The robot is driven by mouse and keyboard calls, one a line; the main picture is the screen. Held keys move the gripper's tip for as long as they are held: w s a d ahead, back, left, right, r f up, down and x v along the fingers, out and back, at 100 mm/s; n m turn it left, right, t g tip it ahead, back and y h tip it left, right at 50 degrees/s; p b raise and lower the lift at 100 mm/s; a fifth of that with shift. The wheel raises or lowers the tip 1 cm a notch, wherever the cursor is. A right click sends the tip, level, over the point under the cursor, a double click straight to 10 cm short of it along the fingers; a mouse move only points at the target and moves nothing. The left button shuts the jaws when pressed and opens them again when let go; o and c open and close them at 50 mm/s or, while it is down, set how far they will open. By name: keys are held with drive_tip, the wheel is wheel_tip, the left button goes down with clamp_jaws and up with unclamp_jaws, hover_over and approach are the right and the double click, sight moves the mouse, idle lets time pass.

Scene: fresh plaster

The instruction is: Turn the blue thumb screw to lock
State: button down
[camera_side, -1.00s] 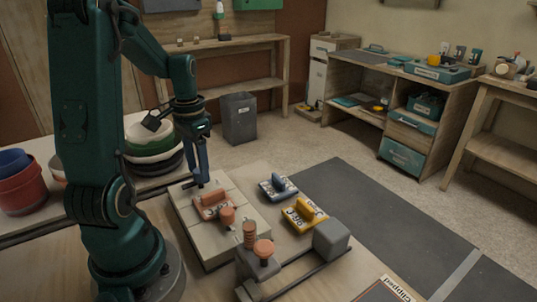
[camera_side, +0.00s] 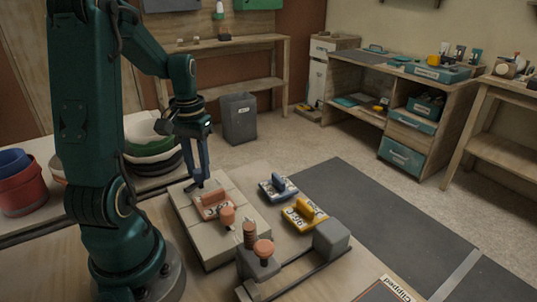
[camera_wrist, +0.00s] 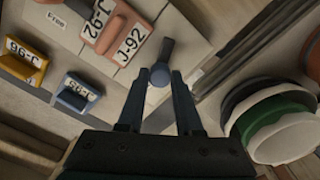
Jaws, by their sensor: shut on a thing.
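The blue thumb screw (camera_wrist: 160,75) has a round head, seen between my fingertips in the wrist view. A dark blue lever-like piece (camera_wrist: 167,48) extends beyond it over the pale block. My gripper (camera_wrist: 159,78) is shut on the screw, one finger on each side. In the side view my gripper (camera_side: 198,184) points down at the far left corner of the pale block (camera_side: 210,243). There its fingers mostly hide the screw. I cannot tell how tight the screw is.
On the block sits an orange handled piece (camera_side: 215,205) labelled J-92. Beside it lie a blue handled piece (camera_side: 279,188) and a yellow one (camera_side: 304,214) labelled J-96. An orange-knobbed clamp (camera_side: 263,250) stands in front. Stacked bowls (camera_side: 152,150) are close behind my gripper.

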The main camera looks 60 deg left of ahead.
sight(198, 170)
drive_tip(key=n, duration=0.6)
drive_tip(key=shift+n, duration=0.3)
drive_tip(key=n, duration=0.6)
drive_tip(key=shift+n, duration=0.4)
drive_tip(key=c, duration=0.6)
unclamp_jaws()
drive_tip(key=shift+r, duration=2.6)
